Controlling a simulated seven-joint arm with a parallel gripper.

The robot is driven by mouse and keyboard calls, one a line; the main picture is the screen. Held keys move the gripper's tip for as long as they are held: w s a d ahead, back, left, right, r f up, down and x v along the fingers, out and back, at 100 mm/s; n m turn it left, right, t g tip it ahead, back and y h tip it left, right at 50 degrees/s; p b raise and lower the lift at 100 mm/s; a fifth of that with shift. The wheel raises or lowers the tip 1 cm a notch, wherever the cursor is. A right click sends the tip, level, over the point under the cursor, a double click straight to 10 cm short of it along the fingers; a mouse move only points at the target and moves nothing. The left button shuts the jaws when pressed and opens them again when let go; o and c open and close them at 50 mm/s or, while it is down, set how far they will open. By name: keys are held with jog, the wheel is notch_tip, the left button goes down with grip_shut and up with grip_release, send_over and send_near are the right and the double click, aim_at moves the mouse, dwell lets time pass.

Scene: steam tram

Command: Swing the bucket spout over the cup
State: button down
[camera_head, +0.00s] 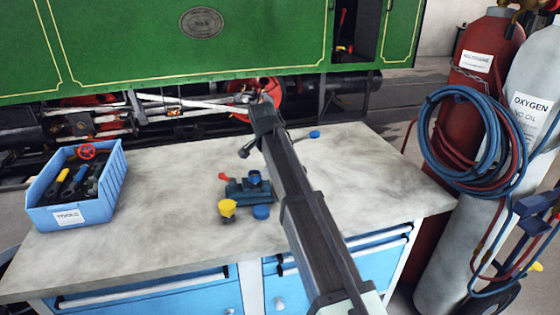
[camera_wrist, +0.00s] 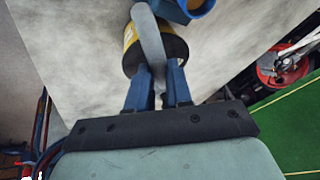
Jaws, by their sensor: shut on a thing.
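In the wrist view, my gripper (camera_wrist: 160,77) has its two blue fingers closed around the lower end of a flat grey bar (camera_wrist: 149,38). The bar crosses in front of a yellow and black round body (camera_wrist: 174,47), perhaps the bucket. A blue round part with an opening (camera_wrist: 200,8) is cut off at the top edge, close to that body; I cannot tell whether it is the cup. In the head view, a yellow cup-like piece (camera_head: 227,207) and a small blue round piece (camera_head: 261,212) sit in front of a dark blue fitting (camera_head: 238,191). My arm hides the grip there.
The grey worktop (camera_head: 150,220) carries a blue tool bin (camera_head: 70,215) at left. Another small blue piece (camera_head: 314,134) lies near the back edge. The green tram (camera_head: 150,40) stands behind; gas cylinders (camera_head: 470,110) with hoses (camera_head: 440,150) stand at right. The worktop's right part is clear.

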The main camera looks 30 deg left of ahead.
jog(key=shift+w+a+m+h, duration=0.5)
jog(key=shift+a+m, duration=0.35)
jog(key=shift+m, duration=0.4)
jog(key=shift+w+a+m+h, duration=0.35)
jog(key=shift+a+m+h, duration=0.2)
jog(key=shift+a+m, duration=0.55)
jog(key=shift+w+a+m+h, duration=0.45)
jog(key=shift+a+m+h, duration=0.15)
jog(key=shift+m, duration=0.85)
jog(key=c, duration=1)
grip_release()
jog(key=shift+r, duration=0.15)
jog(key=v, duration=1.3)
jog(key=shift+a+r, duration=0.1)
jog(key=shift+r, duration=0.2)
